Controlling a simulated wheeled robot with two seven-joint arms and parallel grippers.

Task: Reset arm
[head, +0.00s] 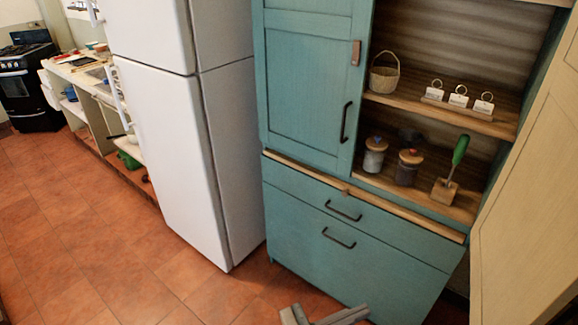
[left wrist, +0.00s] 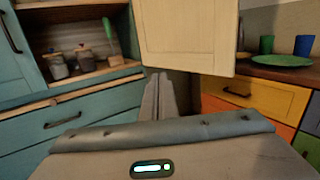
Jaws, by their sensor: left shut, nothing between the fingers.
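My left gripper (head: 300,314) shows only in part at the bottom edge of the head view, low in front of the teal cabinet (head: 310,205). In the left wrist view the left gripper (left wrist: 158,92) points forward with its fingers together and nothing between them. It is apart from the cabinet's drawers. My right gripper is in neither view.
The cabinet's open shelves hold a wicker basket (head: 384,75), ringed white cards (head: 458,97), two jars and a green-handled tool in a wooden block (head: 446,189). A pale door (head: 530,200) stands at right. A white fridge (head: 165,140) is left; the floor is clear.

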